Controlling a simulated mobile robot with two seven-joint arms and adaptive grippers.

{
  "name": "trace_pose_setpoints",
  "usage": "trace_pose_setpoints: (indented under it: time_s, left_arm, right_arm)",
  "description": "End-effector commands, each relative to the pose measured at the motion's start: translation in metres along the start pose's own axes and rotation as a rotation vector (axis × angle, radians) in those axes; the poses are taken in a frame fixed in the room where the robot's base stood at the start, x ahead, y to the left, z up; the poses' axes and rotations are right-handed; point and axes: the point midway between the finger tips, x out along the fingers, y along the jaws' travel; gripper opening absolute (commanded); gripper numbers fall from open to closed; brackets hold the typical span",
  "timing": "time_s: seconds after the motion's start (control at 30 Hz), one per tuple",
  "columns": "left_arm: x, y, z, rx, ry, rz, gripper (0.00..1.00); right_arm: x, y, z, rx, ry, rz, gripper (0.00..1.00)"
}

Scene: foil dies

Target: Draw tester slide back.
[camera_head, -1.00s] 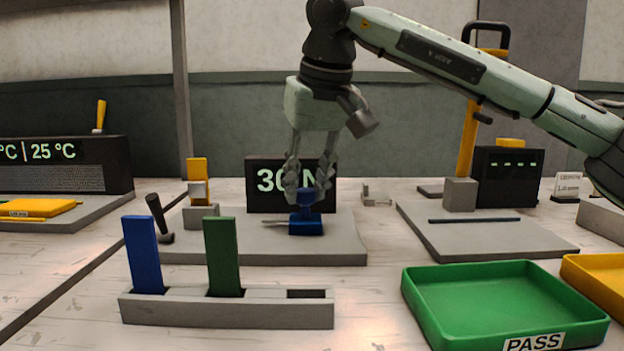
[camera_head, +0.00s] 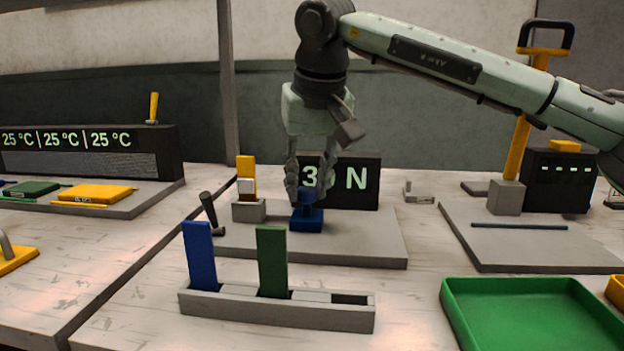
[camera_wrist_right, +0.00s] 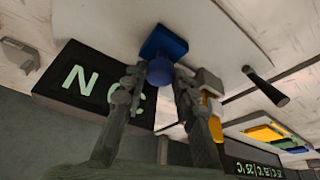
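The tester slide is a blue block with a round knob (camera_head: 307,222), on a grey base plate (camera_head: 365,246) in the middle of the head view. My right gripper (camera_head: 308,192) points down over it, fingers on either side of the knob. In the right wrist view, the blue slide (camera_wrist_right: 163,45) shows beyond my right gripper (camera_wrist_right: 160,76), and the fingertips appear to close on the knob from both sides. A black display (camera_head: 367,183) with green characters stands behind, partly hidden by the fingers. A yellow-and-grey fixture (camera_head: 247,179) stands left of the slide. My left gripper is not in view.
In front is a grey rack (camera_head: 277,309) holding an upright blue strip (camera_head: 199,255) and green strip (camera_head: 272,262). A black-handled lever (camera_head: 209,214) stands near the plate's left end. A green tray (camera_head: 530,315) lies front right.

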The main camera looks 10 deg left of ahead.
Motion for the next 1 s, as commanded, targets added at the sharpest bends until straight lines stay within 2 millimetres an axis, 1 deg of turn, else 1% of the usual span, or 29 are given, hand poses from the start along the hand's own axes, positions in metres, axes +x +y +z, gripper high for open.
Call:
trace_pose_setpoints:
  time_s: [0.03,0.1,0.17,0.43,0.57,0.67,0.9,1.0]
  left_arm:
    - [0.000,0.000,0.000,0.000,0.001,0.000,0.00]
    - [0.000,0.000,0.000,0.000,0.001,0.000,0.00]
    - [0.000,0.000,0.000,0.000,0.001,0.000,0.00]
    - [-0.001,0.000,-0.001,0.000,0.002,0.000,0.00]
    - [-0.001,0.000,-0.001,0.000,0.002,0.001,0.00]
    - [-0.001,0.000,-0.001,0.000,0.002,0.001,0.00]
    - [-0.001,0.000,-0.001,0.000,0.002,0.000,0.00]
    - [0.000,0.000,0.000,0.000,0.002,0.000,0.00]
  right_arm:
    - [-0.001,-0.004,-0.002,-0.003,0.010,-0.009,0.33]
    - [-0.001,-0.004,-0.002,-0.004,0.010,-0.009,0.42]
    - [-0.001,-0.004,-0.002,-0.004,0.009,-0.008,0.48]
    - [-0.001,-0.003,-0.001,-0.003,0.006,-0.006,0.48]
    - [-0.009,-0.002,-0.001,-0.002,0.007,-0.005,0.48]
    - [-0.025,-0.002,-0.002,-0.003,0.010,-0.005,0.48]
    - [-0.077,-0.002,-0.002,-0.002,0.010,-0.006,0.48]
    - [-0.095,-0.003,-0.001,-0.003,0.009,-0.006,0.48]
